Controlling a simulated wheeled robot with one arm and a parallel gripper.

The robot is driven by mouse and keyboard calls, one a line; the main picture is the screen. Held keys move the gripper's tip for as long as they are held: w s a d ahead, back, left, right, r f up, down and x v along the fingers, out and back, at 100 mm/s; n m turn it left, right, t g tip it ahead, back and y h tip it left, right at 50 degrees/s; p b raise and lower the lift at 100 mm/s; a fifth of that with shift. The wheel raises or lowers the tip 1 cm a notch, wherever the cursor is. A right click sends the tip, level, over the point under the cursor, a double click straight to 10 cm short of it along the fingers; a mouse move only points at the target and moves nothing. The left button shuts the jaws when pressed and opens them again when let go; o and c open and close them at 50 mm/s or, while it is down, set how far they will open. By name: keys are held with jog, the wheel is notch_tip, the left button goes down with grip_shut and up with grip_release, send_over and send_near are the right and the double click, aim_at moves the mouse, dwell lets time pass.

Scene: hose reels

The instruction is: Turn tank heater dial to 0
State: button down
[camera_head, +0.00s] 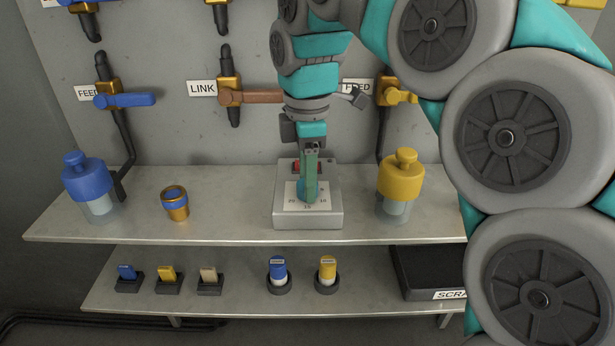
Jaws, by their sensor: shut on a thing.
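The tank heater (308,222) is a light grey box on the middle of the upper shelf. Its top has a white dial plate (289,190) with numbers, of which 20, 15 and 10 can be made out, and a red part (297,166) at the back. A blue dial (305,198) sits on the plate, mostly hidden behind my gripper. My gripper (309,193) points down over the box, and its fingers are shut on the dial. The dial's pointer and the 0 mark cannot be made out.
A blue-capped bottle (85,180) and a blue-and-gold cup (175,203) stand left on the upper shelf (235,200). A yellow-capped bottle (400,180) stands close to the right. Valves with blue, brown and yellow handles line the wall behind. Small blue, yellow and tan items sit on the lower shelf (235,303).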

jog(key=shift+n, duration=0.6)
jog(key=shift+c, duration=1.9)
grip_release()
